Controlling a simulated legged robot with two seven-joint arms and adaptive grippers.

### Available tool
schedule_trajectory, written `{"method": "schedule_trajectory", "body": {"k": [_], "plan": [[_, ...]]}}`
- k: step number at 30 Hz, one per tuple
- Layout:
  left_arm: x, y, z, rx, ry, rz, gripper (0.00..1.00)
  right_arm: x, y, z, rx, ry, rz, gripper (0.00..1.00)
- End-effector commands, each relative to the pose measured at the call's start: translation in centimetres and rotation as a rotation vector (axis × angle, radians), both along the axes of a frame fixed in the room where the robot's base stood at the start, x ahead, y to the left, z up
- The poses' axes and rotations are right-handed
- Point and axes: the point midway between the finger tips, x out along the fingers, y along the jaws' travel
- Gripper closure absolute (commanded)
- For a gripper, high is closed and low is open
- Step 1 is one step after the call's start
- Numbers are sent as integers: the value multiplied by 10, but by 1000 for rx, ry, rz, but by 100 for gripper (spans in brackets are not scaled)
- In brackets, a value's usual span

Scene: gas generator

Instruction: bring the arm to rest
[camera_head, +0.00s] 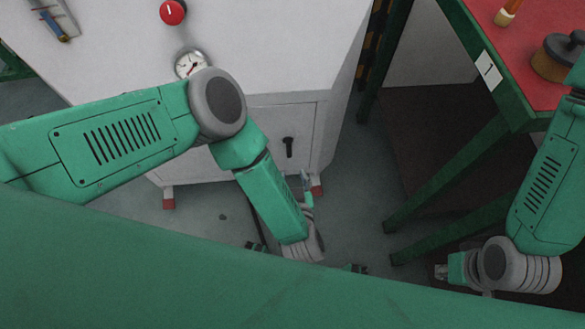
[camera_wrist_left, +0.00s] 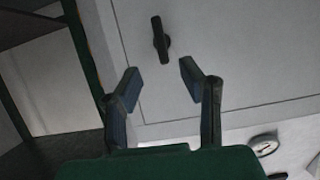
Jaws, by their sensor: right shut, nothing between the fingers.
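My left arm (camera_head: 110,145) reaches in from the left and bends down in front of the white cabinet. My left gripper (camera_wrist_left: 160,82) shows in the left wrist view with its two fingers spread apart and nothing between them. In the head view its fingers are mostly hidden behind my own green body. My right arm (camera_head: 550,180) hangs at the right edge beside the red-topped table. My right gripper (camera_head: 441,272) is low at the lower right, small and partly hidden, and shut with nothing in it.
The white cabinet (camera_head: 265,50) has a black handle (camera_head: 288,147), a gauge (camera_head: 190,65) and a red knob (camera_head: 172,12). The handle also shows beyond the left fingers (camera_wrist_left: 160,40). The green-framed table (camera_head: 490,115) stands right; grey floor (camera_head: 350,190) lies between.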

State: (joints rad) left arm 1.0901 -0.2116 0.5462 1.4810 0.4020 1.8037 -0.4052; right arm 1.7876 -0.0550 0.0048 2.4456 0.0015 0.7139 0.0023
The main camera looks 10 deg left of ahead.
Motion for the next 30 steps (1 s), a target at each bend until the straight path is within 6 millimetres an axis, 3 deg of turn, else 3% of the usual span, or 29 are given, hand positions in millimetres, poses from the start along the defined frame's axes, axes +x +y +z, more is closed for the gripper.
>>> {"method": "schedule_trajectory", "body": {"k": [17,22,26,30], "plan": [[0,0,1,-2,2,-3,66,2,0,0,0,2,0,100],[5,4,10,-45,65,-115,66,1,0,9,0,2,0,100],[-5,29,26,-98,250,-297,66,1,0,25,0,2,0,100],[-52,95,59,-125,579,-409,66,1,0,45,0,2,0,100]]}}
